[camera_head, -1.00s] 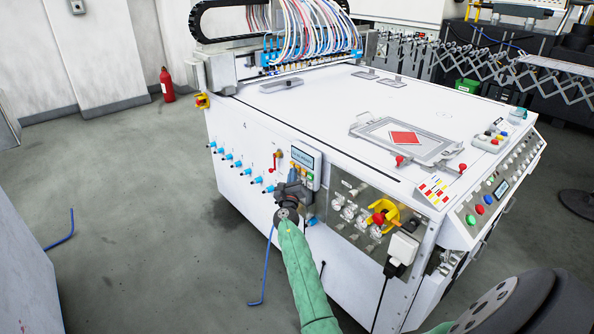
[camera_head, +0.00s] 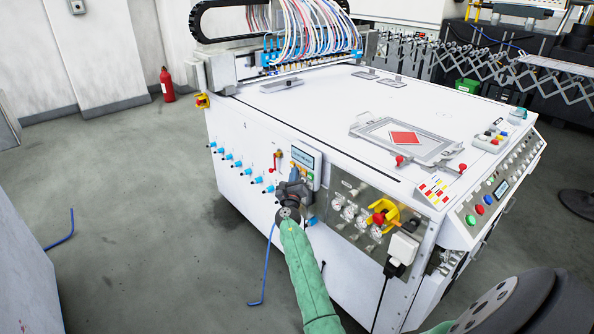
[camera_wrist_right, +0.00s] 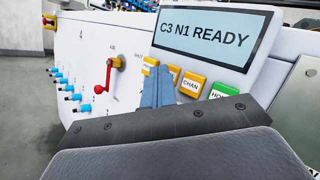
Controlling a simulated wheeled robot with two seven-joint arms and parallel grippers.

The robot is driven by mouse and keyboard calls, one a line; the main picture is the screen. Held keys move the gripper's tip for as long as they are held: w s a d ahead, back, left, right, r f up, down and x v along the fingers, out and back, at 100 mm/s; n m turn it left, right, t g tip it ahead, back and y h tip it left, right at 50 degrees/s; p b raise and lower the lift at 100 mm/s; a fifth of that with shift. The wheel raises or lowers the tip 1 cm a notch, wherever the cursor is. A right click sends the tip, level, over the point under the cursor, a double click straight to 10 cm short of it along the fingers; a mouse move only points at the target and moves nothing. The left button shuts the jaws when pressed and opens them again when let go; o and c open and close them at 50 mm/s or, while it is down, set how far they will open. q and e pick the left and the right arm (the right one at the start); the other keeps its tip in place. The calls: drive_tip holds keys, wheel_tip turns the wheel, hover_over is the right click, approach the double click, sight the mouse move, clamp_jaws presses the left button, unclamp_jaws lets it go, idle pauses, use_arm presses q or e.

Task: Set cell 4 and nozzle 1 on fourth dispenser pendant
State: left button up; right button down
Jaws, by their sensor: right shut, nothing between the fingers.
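The dispenser pendant (camera_head: 306,159) is mounted on the near side of the white machine. In the right wrist view its screen (camera_wrist_right: 215,37) reads "C3 N1 READY". Below the screen is a row of orange buttons, one marked CHAN (camera_wrist_right: 191,86), and a green button (camera_wrist_right: 222,91) marked "HO", the rest hidden. My right gripper (camera_head: 294,174) is at the pendant's lower left. In the right wrist view its shut, empty fingertips (camera_wrist_right: 160,73) are in front of the orange buttons and partly hide them. I cannot tell whether they touch. My left gripper is not in view.
A red-handled valve (camera_wrist_right: 108,74) and several blue-tipped fittings (camera_wrist_right: 70,97) are left of the pendant. A gauge panel (camera_head: 356,214) with a yellow bracket (camera_head: 391,216) is to its right. Open floor lies to the left.

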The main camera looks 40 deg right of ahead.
drive_tip(key=shift+s+a, duration=0.1)
drive_tip(key=shift+a, duration=0.85)
drive_tip(key=shift+a+p, duration=0.1)
drive_tip(key=shift+p, duration=0.2)
drive_tip(key=a, duration=0.2)
drive_tip(key=a+p, duration=0.1)
drive_tip(key=a, duration=0.1)
drive_tip(key=shift+s+a, duration=0.2)
drive_tip(key=shift+a, duration=0.2)
idle(1.9)
